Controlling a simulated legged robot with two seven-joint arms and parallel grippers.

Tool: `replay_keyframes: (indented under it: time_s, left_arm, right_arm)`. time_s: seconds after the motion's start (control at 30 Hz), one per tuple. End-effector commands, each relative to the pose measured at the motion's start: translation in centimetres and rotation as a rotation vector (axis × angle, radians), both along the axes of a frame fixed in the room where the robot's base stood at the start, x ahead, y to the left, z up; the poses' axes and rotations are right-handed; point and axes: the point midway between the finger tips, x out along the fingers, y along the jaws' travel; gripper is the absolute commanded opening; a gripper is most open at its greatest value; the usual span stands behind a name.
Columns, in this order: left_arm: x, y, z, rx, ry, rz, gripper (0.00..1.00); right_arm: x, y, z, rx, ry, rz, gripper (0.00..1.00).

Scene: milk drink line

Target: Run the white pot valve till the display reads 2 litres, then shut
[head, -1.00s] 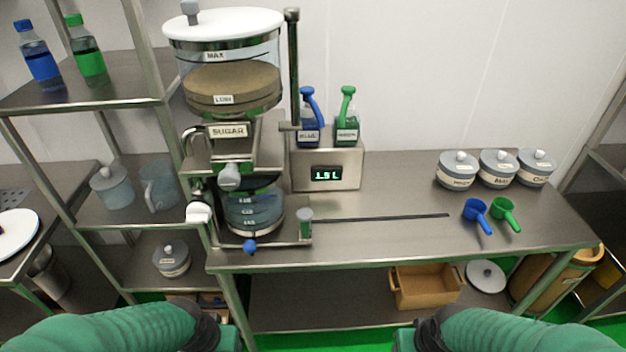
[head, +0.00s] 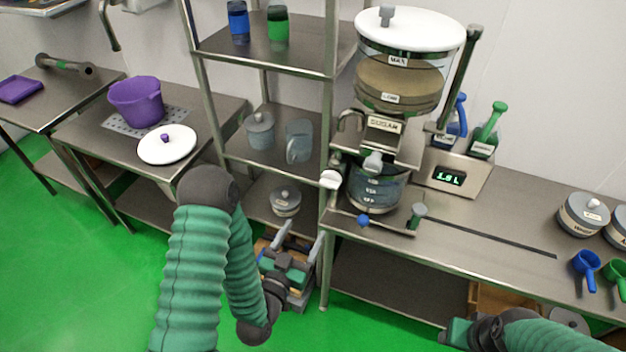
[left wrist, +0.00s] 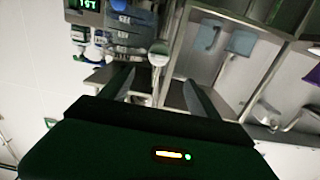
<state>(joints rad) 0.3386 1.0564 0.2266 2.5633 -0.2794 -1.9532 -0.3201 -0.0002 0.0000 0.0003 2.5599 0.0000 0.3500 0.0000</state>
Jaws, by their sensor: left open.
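The white pot valve handle (head: 331,179) is at the left side of the sugar dispenser, beside the clear graduated pot (head: 375,190). The display (head: 450,178) is lit green and reads about 1.5 L; its last digit is hard to make out. My left gripper (head: 300,238) is open and empty, low in front of the shelf rack, below and left of the white handle and apart from it. In the left wrist view the white handle (left wrist: 159,50) lies beyond the open fingers (left wrist: 159,76). My right gripper (head: 457,333) shows only partly at the bottom edge; its jaws are not clear.
A blue knob (head: 363,220) and a grey-green knob (head: 418,211) sit at the dispenser's front. The shelf rack (head: 270,160) stands left of the dispenser. Blue and green scoops (head: 586,262) lie on the counter at right. The green floor at left is open.

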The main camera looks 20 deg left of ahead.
Motion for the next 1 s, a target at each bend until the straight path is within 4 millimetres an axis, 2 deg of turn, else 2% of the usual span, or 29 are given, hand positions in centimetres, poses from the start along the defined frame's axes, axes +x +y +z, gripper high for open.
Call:
replay_keyframes:
  time_s: [0.13,0.23,0.3,0.63,0.77,0.8,1.0]
  left_arm:
    - [1.0,0.1,0.1,-0.003,-0.024,0.009,0.71]
    - [3.0,0.1,0.0,-0.004,-0.026,0.009,0.71]
    - [3.6,0.3,-0.8,-0.004,-0.027,0.009,0.71]
    - [5.5,0.2,-0.8,-0.003,-0.026,0.008,0.71]
    - [8.9,0.1,-0.2,-0.006,-0.025,0.009,0.71]
    - [10.0,0.0,0.4,-0.008,-0.019,0.009,0.71]
    - [14.6,-0.2,0.4,-0.009,-0.018,0.008,0.71]
  right_arm:
    - [0.0,0.0,-0.7,0.000,0.000,-0.001,0.45]
    - [0.0,0.0,-1.6,0.000,0.000,-0.001,0.45]
    - [0.0,-0.1,-4.0,0.000,0.000,-0.001,0.45]
    - [0.0,-0.1,-11.4,0.000,0.000,0.000,0.45]
    - [0.0,-0.1,-12.6,0.000,0.001,0.000,0.45]
    - [0.0,-0.1,-11.4,0.000,0.001,0.000,0.45]
    - [0.0,-0.1,-10.8,0.000,0.000,-0.001,0.45]
